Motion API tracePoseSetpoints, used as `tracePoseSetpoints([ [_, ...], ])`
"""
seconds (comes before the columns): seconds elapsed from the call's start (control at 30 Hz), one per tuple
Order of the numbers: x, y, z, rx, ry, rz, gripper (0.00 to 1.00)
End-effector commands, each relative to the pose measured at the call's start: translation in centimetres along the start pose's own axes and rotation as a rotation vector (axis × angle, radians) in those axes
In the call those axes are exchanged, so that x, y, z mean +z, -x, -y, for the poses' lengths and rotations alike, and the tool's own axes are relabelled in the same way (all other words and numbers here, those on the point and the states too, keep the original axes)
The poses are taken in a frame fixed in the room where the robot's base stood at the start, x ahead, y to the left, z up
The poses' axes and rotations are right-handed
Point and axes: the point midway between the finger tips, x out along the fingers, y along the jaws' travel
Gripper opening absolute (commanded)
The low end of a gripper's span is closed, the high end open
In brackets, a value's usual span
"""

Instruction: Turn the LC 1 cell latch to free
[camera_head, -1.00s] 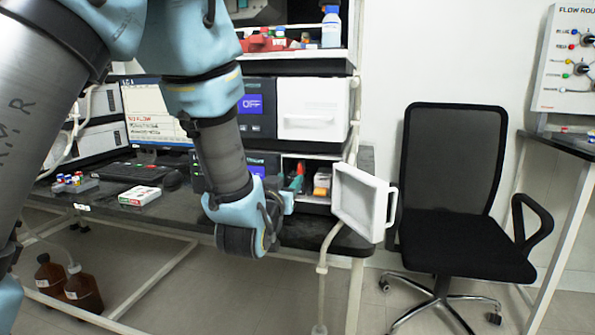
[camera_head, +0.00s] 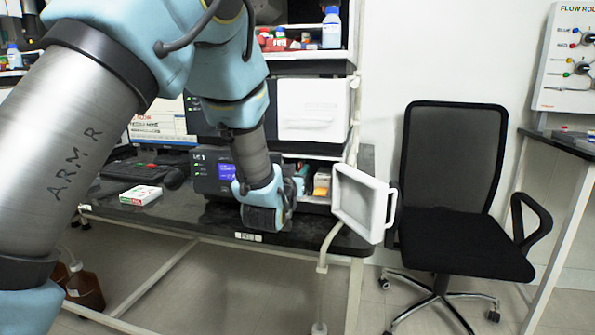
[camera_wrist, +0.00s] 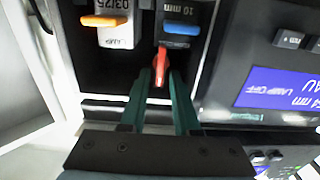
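The LC 1 unit (camera_head: 212,172) stands on the dark bench with its lit display, and its open bay is just right of the display. In the wrist view a narrow red lever (camera_wrist: 161,62), which looks like the cell latch, points toward me from the dark bay. My gripper (camera_wrist: 161,75) has its two green fingers on either side of the red lever, tips close to it. Whether they press on it I cannot tell. In the head view my gripper (camera_head: 296,188) is at the bay, and my wrist hides most of the lever area.
The white door (camera_head: 360,203) hangs open right of the bay. A small box (camera_head: 140,195) lies on the bench, and a black chair (camera_head: 450,200) stands right.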

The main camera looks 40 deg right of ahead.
Motion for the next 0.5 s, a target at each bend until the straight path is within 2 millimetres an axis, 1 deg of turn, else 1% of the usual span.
tracePoseSetpoints([
  [0.03,-0.01,0.01,0.00,0.000,0.000,0.000,0.23],
  [0.23,-0.01,0.02,0.00,0.000,0.000,0.000,0.01],
  [0.5,-0.01,0.02,0.00,0.000,0.000,0.000,0.00],
])
